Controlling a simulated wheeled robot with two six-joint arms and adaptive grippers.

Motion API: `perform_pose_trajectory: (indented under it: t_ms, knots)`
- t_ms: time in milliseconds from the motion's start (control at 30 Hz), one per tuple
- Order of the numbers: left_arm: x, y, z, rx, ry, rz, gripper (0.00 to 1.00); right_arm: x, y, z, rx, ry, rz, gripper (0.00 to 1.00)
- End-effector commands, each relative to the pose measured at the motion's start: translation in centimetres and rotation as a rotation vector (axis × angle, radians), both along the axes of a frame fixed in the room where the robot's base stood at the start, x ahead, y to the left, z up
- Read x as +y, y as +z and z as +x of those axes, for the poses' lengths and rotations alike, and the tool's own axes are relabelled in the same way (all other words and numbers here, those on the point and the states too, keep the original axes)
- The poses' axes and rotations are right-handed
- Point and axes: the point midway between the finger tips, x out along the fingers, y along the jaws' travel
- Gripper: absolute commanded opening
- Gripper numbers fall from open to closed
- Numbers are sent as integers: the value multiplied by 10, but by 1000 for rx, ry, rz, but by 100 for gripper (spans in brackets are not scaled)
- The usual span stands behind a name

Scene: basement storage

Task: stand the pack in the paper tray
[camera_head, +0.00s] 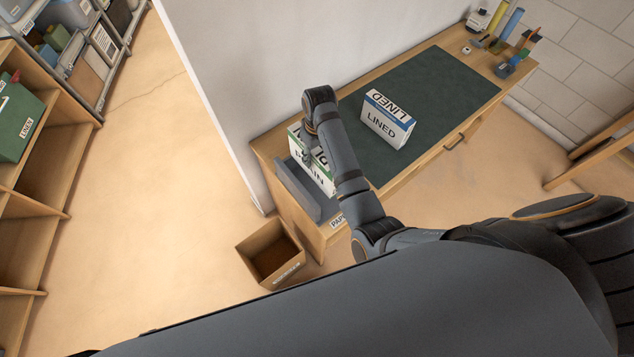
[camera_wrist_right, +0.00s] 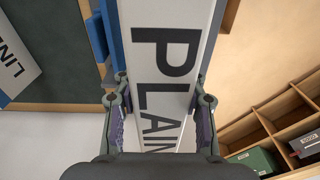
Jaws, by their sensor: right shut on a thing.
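The white pack marked PLAIN (camera_head: 316,177), with a green edge, is upright at the left end of the desk, partly hidden by my right arm. My right gripper (camera_wrist_right: 160,88) is shut on it, with one finger on each side in the right wrist view. The grey-blue paper tray (camera_head: 296,192) is at the desk's left end, its label partly covered by my arm. The pack is right beside or within the tray's wall; I cannot tell if its bottom rests inside. My left gripper is out of view.
A white and blue pack marked LINED (camera_head: 386,124) stands on the dark green mat (camera_head: 440,85). Pens and small items are at the desk's far end. An open box (camera_head: 272,255) is on the floor by the desk. Wooden shelves (camera_head: 40,165) stand at left.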

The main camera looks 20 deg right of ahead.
Motion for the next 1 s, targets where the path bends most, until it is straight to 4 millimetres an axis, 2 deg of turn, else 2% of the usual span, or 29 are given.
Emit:
perform_pose_trajectory:
  t_ms: [100,300,533,800,1000]
  knots:
    - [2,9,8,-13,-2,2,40,-1,-14,-1,4,0,-1,0]
    - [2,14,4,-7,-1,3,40,-1,-47,0,2,0,-1,0]
    - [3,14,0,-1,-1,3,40,0,-57,1,0,-1,-1,0]
    - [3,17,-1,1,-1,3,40,-1,-92,1,-1,-1,-2,0]
    - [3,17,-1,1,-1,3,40,-1,-95,1,-3,-1,-1,0]
